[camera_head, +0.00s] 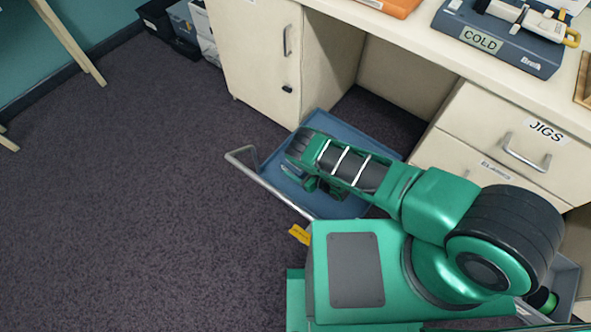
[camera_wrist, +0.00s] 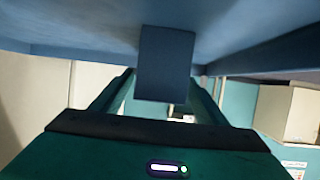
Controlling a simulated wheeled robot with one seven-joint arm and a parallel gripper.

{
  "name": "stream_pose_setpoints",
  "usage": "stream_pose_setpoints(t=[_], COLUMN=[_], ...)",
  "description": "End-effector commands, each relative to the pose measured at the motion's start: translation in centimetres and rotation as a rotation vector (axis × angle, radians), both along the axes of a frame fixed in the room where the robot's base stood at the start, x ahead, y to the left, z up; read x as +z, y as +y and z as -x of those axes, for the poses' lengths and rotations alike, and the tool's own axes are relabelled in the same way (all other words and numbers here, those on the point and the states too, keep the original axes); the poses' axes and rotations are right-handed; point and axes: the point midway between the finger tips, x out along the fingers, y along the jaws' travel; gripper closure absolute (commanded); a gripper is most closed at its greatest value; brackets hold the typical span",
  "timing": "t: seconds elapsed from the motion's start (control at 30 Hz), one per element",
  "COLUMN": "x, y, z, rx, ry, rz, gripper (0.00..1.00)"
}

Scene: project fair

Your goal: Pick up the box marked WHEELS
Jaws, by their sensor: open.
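I see no box with a readable WHEELS mark in either view. My gripper (camera_head: 313,184) is low over the blue tray (camera_head: 352,120) of a cart, and my arm hides part of that tray. In the wrist view my gripper (camera_wrist: 165,88) is open, with a dark finger on each side. A plain blue block-like shape (camera_wrist: 166,62) shows between the fingers, against a wide blue surface (camera_wrist: 80,25). I cannot tell whether the fingers touch it, and no lettering shows on its visible face.
A cream desk with a JIGS drawer (camera_head: 540,128) stands at the right. A blue case marked COLD (camera_head: 482,40) and an orange item (camera_head: 388,6) are on top. Several bins (camera_head: 184,24) stand at the back. The dark carpet (camera_head: 130,190) at left is clear.

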Motion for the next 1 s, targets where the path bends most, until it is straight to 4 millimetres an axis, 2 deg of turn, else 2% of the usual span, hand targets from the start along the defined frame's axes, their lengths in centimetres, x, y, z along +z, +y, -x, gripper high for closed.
stream_pose_setpoints(t=[0.17,0.4,0.6,1.0], x=[-0.53,-0.58,-0.57,-0.15], y=[1.03,1.1,1.1,1.13], z=[-0.95,-1.01,-1.0,-1.01], rx=[0.0,0.0,0.0,0.002], ry=[-0.001,-0.001,-0.001,-0.001], rz=[-0.001,0.001,0.001,0.001], gripper=[0.33,0.33,0.81,0.81])
